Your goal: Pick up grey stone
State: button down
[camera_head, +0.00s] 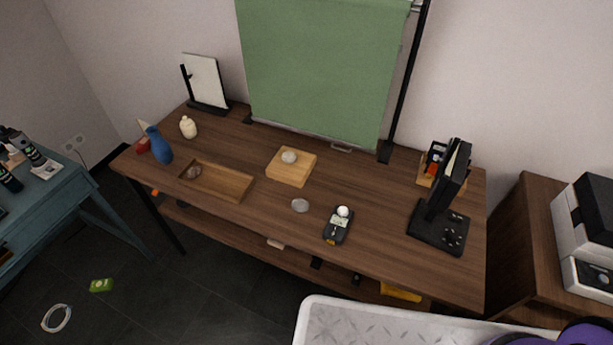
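A grey stone (300,205) lies flat on the bare top of the wooden table (262,222), near the middle of its front edge. It is left of a black handheld device (338,226) and apart from it. A second, paler grey, rounded stone (289,157) rests on a light wooden block (291,174) behind it. A brownish stone (194,172) lies in the left end of a shallow wooden tray (228,186). My gripper is not in view.
A small white ball (343,211) sits on the black device. A blue vase (158,145) and a cream jar (188,127) stand at the left. A black stand (437,226) is at the right. A green backdrop (320,65) rises behind. Table space around the grey stone is clear.

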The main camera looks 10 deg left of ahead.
aim_at(300, 205)
jog(key=i+j, duration=0.1)
jog(key=j, duration=1.3)
jog(key=i+j, duration=0.15)
jog(key=j, duration=1.2)
jog(key=i+j, duration=0.15)
jog(key=j, duration=0.55)
